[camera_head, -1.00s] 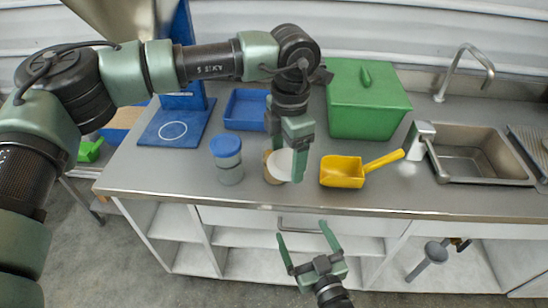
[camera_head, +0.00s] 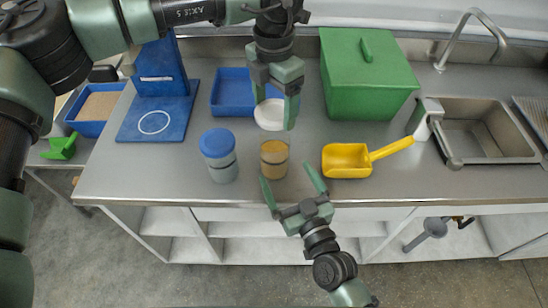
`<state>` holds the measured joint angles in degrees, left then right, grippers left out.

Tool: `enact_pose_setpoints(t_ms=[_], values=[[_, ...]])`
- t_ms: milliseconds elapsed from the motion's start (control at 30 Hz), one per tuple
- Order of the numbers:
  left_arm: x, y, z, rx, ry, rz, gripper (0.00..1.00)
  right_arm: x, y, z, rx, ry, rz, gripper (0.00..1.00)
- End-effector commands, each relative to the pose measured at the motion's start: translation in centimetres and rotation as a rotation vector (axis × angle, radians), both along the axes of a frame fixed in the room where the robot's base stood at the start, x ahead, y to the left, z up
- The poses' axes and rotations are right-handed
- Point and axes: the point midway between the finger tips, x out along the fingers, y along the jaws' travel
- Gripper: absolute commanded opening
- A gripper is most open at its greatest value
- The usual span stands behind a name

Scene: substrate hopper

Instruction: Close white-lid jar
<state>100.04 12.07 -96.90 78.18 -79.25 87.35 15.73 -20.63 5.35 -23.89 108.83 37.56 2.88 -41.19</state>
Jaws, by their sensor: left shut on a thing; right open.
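The jar (camera_head: 273,160) holds tan contents and stands upright and open near the counter's front edge. My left gripper (camera_head: 275,112) is shut on the white lid (camera_head: 269,114), behind and above the jar, with the lid apart from it. The gripper hides part of the lid. My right gripper (camera_head: 292,188) is open and empty, its fingertips close to the front of the jar. I cannot tell whether a finger touches the jar.
A blue-lidded jar (camera_head: 219,158) stands just left of the open jar. A yellow scoop (camera_head: 348,160) lies to the right. A green lidded box (camera_head: 365,85), a blue tray (camera_head: 232,92) and a blue stand (camera_head: 158,110) are behind. The sink (camera_head: 480,135) is at right.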

Motion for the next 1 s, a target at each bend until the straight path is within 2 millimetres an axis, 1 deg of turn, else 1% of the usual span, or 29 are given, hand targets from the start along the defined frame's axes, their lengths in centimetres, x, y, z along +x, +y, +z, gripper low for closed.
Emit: enact_pose_setpoints(t_ms=[167, 400, 533, 633, 733, 1000], values=[[0.0, 0.0, 0.0, 0.000, 0.000, 0.000, 0.38, 2.7, 1.1, 0.1, 0.004, -0.002, -0.001, 0.95], [0.0, 0.0, 0.0, 0.000, 0.000, 0.000, 0.38, 7.0, 2.9, 0.1, 0.002, 0.000, 0.000, 0.95], [0.0, 0.0, 0.0, 0.000, 0.000, 0.000, 0.38, 8.8, 3.6, 0.1, 0.001, -0.001, -0.001, 0.95], [0.0, 0.0, 0.0, 0.000, 0.000, 0.000, 0.38, 9.7, 4.0, 0.0, 0.001, 0.000, -0.001, 0.95], [0.0, 0.0, 0.0, 0.000, 0.000, 0.000, 0.38, 10.2, 4.2, 0.0, 0.001, 0.000, -0.001, 0.95], [0.0, 0.0, 0.0, 0.000, 0.000, 0.000, 0.38, 10.5, 4.3, 0.0, 0.001, 0.001, 0.000, 0.95]])
